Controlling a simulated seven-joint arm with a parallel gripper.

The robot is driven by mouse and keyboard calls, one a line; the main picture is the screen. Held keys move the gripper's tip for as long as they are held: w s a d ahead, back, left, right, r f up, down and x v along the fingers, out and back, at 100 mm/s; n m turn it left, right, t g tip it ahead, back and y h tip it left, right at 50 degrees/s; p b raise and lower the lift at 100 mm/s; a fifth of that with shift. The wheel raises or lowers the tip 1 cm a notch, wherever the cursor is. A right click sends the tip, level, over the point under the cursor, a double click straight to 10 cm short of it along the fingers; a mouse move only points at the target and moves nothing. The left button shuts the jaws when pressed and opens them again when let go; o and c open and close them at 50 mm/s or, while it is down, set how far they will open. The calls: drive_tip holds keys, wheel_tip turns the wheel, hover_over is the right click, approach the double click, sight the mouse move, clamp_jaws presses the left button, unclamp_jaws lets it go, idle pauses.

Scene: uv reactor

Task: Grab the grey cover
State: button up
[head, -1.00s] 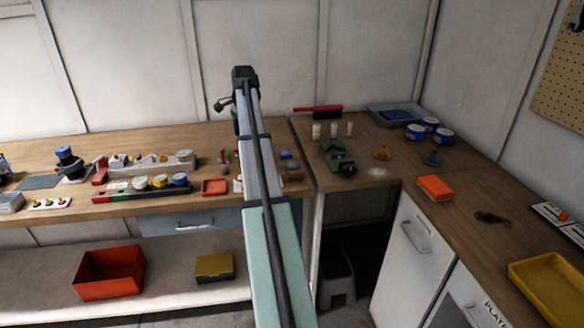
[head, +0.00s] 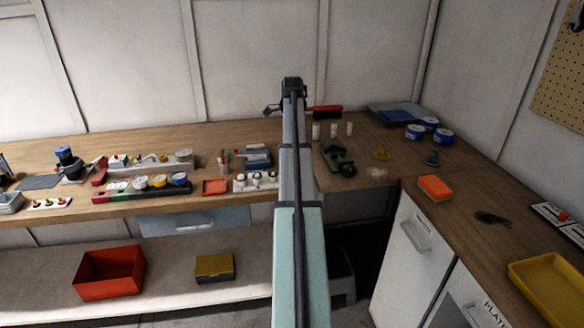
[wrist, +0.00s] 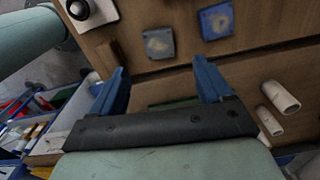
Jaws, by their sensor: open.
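My gripper (wrist: 158,66) is open in the wrist view, its two blue fingers wide apart with nothing held between them. Just beyond the fingertips a flat grey square piece (wrist: 158,42) with a pale round spot lies on the wooden bench; it may be the grey cover. A similar blue square piece (wrist: 215,20) lies to its right. Both are apart from the fingers. In the head view my arm hides these pieces, and the fingers themselves cannot be made out. A blue-grey device (head: 257,155) stands on the left bench, left of my arm.
A dark green device (head: 337,156) is just right of my arm. A white rack with several round items (head: 257,181) and a red tray (head: 215,186) lie to the left.

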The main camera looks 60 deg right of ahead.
drive_tip(key=shift+a+f, duration=0.15)
drive_tip(key=shift+f, duration=3.85)
drive_tip(key=c, duration=1.2)
